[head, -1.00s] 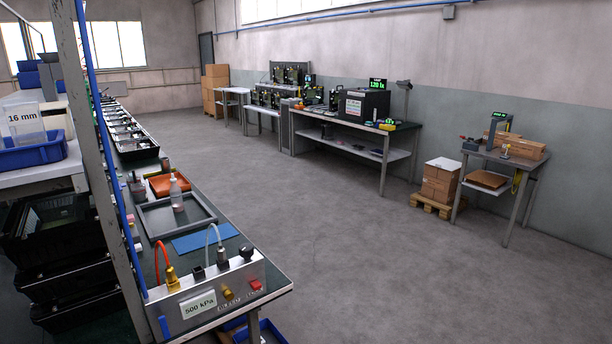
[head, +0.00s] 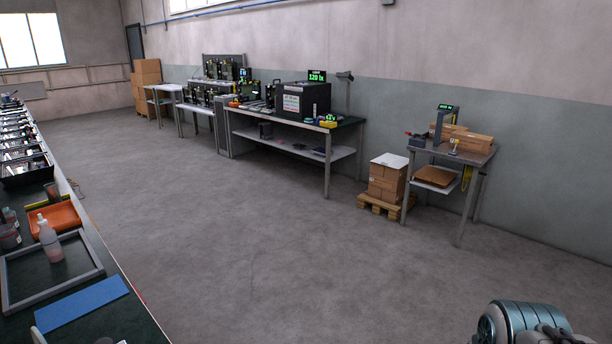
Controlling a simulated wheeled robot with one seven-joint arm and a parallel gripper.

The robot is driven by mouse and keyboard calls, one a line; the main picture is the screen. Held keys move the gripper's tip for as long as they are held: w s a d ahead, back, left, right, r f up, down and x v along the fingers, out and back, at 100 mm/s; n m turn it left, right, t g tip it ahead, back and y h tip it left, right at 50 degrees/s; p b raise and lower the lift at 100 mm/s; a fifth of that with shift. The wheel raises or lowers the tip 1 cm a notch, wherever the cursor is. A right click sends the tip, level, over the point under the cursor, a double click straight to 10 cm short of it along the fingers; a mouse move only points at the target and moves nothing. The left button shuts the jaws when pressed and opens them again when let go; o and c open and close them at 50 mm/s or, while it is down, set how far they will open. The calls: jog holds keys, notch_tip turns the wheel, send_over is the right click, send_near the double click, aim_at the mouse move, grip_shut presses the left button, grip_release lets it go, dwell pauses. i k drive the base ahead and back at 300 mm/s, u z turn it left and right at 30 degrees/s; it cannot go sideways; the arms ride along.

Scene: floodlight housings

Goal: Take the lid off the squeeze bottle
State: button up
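The squeeze bottle (head: 49,240) stands upright at the left of the head view. It is translucent with a pinkish lower part and a pale, narrow top that I take to be its lid. It stands within a grey-framed tray (head: 90,276) on the dark green bench. Part of my arm shows at the bottom right, far from the bottle. My gripper itself is not in view.
A blue mat (head: 82,304) lies in front of the tray. An orange tray (head: 56,219) and small containers (head: 8,230) are behind the bottle. Open grey floor (head: 260,240) lies right of the bench. Cartons on a pallet (head: 386,182) and a small table (head: 455,160) stand at the right.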

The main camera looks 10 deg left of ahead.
aim_at(41, 222)
jog(key=u, duration=0.1)
jog(key=i, duration=1.9)
jog(key=u, duration=0.4)
jog(key=i, duration=2.05)
jog(key=u, duration=1.1)
jog(key=i, duration=1.05)
jog(key=u, duration=2.05)
jog(key=i, duration=1.15)
jog(key=u, duration=0.85)
jog(key=i, duration=0.75)
jog(key=u, duration=0.1)
